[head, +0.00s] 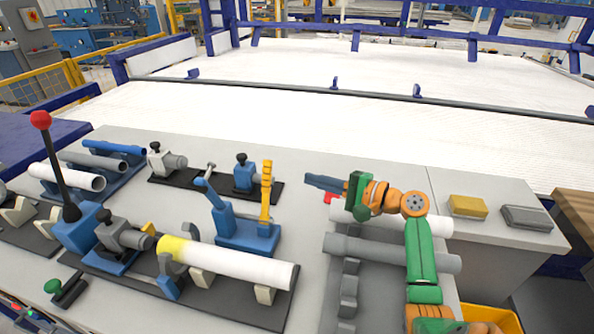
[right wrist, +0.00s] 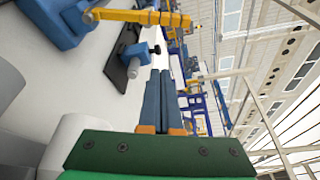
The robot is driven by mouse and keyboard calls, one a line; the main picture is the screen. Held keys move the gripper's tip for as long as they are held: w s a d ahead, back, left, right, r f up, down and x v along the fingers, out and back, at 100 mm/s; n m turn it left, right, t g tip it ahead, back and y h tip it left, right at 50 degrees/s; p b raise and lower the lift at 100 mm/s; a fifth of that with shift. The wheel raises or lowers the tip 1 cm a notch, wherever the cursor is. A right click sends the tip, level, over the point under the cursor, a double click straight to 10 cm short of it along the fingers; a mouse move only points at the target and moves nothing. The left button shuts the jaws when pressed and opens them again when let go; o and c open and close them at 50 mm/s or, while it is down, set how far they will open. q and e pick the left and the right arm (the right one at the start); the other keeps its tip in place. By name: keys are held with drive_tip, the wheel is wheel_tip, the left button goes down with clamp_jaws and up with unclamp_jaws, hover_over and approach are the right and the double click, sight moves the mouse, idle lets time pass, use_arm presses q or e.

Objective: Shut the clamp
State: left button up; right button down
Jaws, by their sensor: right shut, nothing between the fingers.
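The clamp (head: 246,236) has a blue body and stands behind the white pipe. Its yellow arm (head: 266,190) stands upright. In the right wrist view the yellow arm (right wrist: 140,17) crosses the top, beside the blue clamp body (right wrist: 60,22). The white pipe (head: 235,263) with a yellow end rests in supports on a dark base plate, in front of the clamp. My right gripper (head: 310,181) is shut and empty, to the right of the yellow arm and apart from it. Its blue fingers (right wrist: 166,85) lie together in the right wrist view. My left gripper is not in view.
A lever (head: 57,170) with a red knob stands at the left. Fixtures with black knobs (head: 243,172) stand behind the clamp. Pipes (head: 390,250) lie on a rack under my right arm. A yellow block (head: 467,207) and a grey block (head: 527,217) sit at the right.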

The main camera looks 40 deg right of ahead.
sight(266, 194)
drive_tip(key=x, duration=0.9)
drive_tip(key=s+a+p, duration=0.1)
drive_tip(key=s+a+r+p, duration=0.1)
drive_tip(key=s+a+p, duration=0.1)
drive_tip(key=p, duration=0.1)
drive_tip(key=shift+r, duration=0.3)
drive_tip(key=shift+w+d, duration=0.1)
drive_tip(key=shift+w, duration=0.05)
